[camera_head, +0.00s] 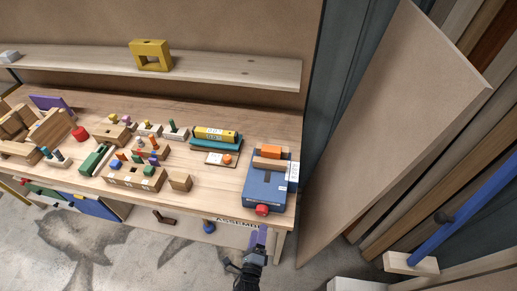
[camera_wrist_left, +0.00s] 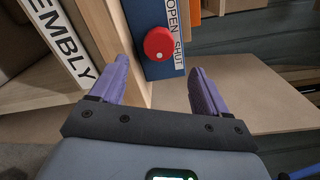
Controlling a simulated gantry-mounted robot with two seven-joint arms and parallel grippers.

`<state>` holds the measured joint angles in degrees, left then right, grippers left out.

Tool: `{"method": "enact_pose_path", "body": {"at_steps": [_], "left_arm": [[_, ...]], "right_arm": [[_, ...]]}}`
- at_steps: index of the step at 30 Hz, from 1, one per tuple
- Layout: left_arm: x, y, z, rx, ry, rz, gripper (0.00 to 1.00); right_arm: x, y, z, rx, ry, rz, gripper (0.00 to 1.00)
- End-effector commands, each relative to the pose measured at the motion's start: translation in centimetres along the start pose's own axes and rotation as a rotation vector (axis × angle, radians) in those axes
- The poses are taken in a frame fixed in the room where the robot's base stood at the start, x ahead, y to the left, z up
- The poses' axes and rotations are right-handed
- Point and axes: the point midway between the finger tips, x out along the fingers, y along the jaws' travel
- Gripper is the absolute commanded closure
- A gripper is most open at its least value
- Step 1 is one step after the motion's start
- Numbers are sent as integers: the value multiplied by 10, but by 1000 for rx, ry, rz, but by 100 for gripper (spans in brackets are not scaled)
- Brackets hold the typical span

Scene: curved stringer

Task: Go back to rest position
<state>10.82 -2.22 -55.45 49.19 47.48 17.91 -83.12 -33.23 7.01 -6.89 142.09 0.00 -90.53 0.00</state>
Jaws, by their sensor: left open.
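My left gripper (camera_head: 259,236) has purple fingers and is in front of the bench's front edge, at the bottom of the head view. In the left wrist view the left gripper (camera_wrist_left: 160,66) is open, with its two purple fingers wide apart and nothing held. Beyond the fingers is a round red knob (camera_wrist_left: 159,43) on the front of a blue box (camera_wrist_left: 152,15) marked OPEN and SHUT. In the head view the blue box (camera_head: 262,188) stands at the bench's right end, its red knob (camera_head: 262,210) just above my fingers. My right gripper is in neither view.
The wooden bench (camera_head: 215,203) carries several blocks and peg boards. A shelf (camera_head: 220,70) behind holds a yellow block (camera_head: 151,55). A large leaning board (camera_head: 395,110) stands to the right. The floor (camera_head: 170,265) in front of the bench looks mostly clear.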

Motion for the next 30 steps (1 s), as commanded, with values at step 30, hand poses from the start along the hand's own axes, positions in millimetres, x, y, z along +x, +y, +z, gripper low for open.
{"method": "enact_pose_path", "body": {"at_steps": [30], "left_arm": [[-180,47,137,-1078,-296,732,24]], "right_arm": [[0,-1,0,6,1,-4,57]]}}
